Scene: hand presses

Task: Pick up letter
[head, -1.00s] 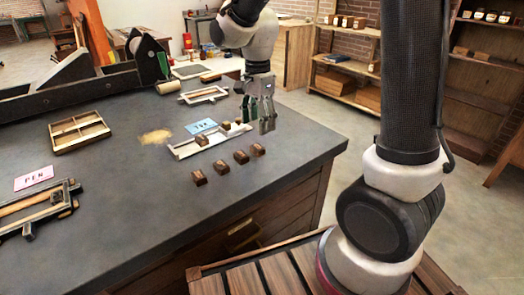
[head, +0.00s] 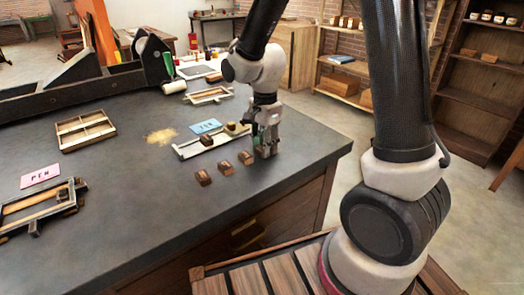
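Three dark wooden letter blocks stand in a slanting row on the grey bench top: a near one (head: 203,178), a middle one (head: 225,170) and a far one (head: 246,158). My gripper (head: 266,151) points down at the far right end of this row, low over the bench. The spot of the row's last block is hidden by the fingers. Whether the fingers are open or closed around that block is too small to tell.
A blue card (head: 206,126) lies behind the tray. A pink "PEN" card (head: 40,176) and a wooden frame (head: 20,213) are at the left. A divided wooden box (head: 85,117) stands farther back. The bench's right edge (head: 345,150) is near my gripper. The bench front is clear.

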